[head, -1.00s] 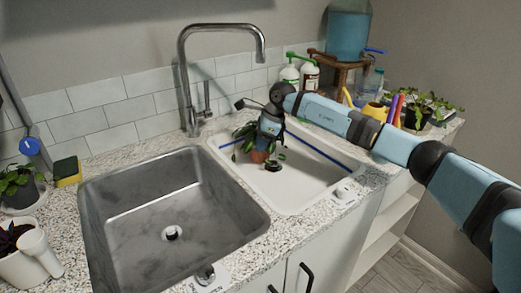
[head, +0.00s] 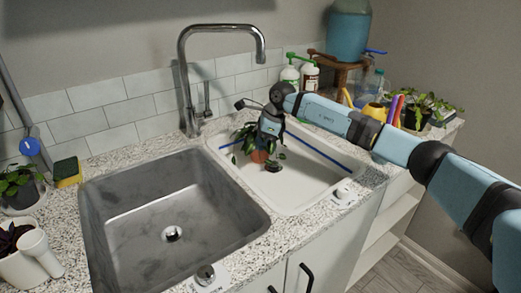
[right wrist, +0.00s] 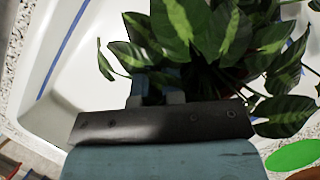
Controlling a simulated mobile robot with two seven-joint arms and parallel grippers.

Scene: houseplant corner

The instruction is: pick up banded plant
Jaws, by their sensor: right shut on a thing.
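The banded plant (head: 259,156) stands in the white basin (head: 318,178) on the right, in a terracotta-coloured pot. In the right wrist view the gripper fingers (right wrist: 158,92) go in under the leaves. The leaves hide the fingertips and what part they grip. My left gripper is not in view.
A steel sink (head: 172,205) lies left of the basin, with a tall faucet (head: 190,85) behind. Spray bottles (head: 308,74), a yellow watering can (head: 374,112) and potted plants (head: 428,106) crowd the counter at the right. A sponge (head: 67,172) and other pots stand at the left.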

